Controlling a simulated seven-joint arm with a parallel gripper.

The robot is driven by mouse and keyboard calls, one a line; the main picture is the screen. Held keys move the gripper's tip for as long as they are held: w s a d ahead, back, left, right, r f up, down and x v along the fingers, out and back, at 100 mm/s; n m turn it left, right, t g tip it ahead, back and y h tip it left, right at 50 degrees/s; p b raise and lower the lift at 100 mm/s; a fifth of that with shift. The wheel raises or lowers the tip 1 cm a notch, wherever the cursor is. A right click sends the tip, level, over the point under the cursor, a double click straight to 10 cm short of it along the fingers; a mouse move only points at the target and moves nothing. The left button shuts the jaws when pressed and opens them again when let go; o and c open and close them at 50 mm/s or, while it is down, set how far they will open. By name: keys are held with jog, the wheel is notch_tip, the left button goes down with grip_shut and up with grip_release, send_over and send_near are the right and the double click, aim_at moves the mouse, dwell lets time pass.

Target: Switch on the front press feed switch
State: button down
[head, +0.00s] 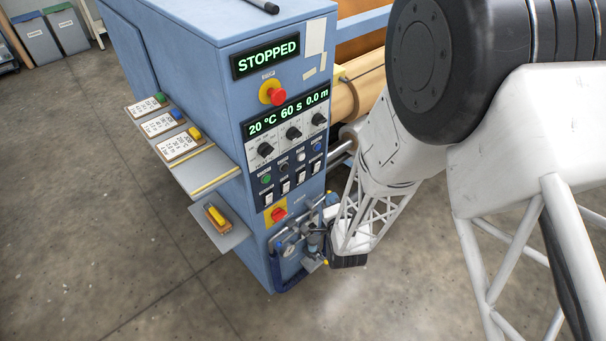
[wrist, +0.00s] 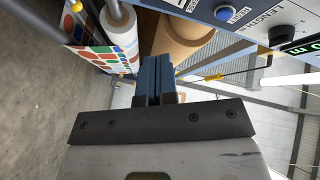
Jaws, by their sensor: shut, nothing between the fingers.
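The blue press cabinet (head: 236,165) stands in the middle of the head view. Its control panel (head: 290,140) carries a row of small white rocker switches (head: 285,187) below the coloured buttons. Their labels are too small to read, so I cannot tell which one is the front press feed switch or its position. My gripper shows in the wrist view (wrist: 158,68) with its blue fingers shut and empty. In the head view its dark body is low, right of the cabinet, apart from the switches; the fingertips are not clear there.
A display (head: 267,57) reads STOPPED, above a red emergency button (head: 273,93). A red rotary switch (head: 276,214) sits below the panel, above gauges and pipes (head: 290,245). A brown roll (wrist: 185,40) and a patterned roll (wrist: 118,38) lie beyond my fingers. A shelf (head: 205,172) projects left.

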jog(key=shift+w+a, duration=0.1)
jog(key=w+a+r, duration=0.1)
jog(key=w+a, duration=0.5)
dwell(0.6)
jog(key=shift+w+a+r, duration=0.2)
jog(key=shift+w+a, duration=0.25)
dwell(3.2)
jog(key=shift+s+d, duration=0.1)
jog(key=shift+s+d+f, duration=0.1)
jog(key=shift+s+d, duration=0.3)
dwell(0.3)
jog(key=shift+s+d, duration=0.1)
dwell(0.3)
jog(key=shift+s+d+f, duration=0.2)
jog(key=shift+s+d, duration=0.65)
jog(key=shift+s+d+f, duration=0.15)
jog(key=shift+s+d, duration=0.65)
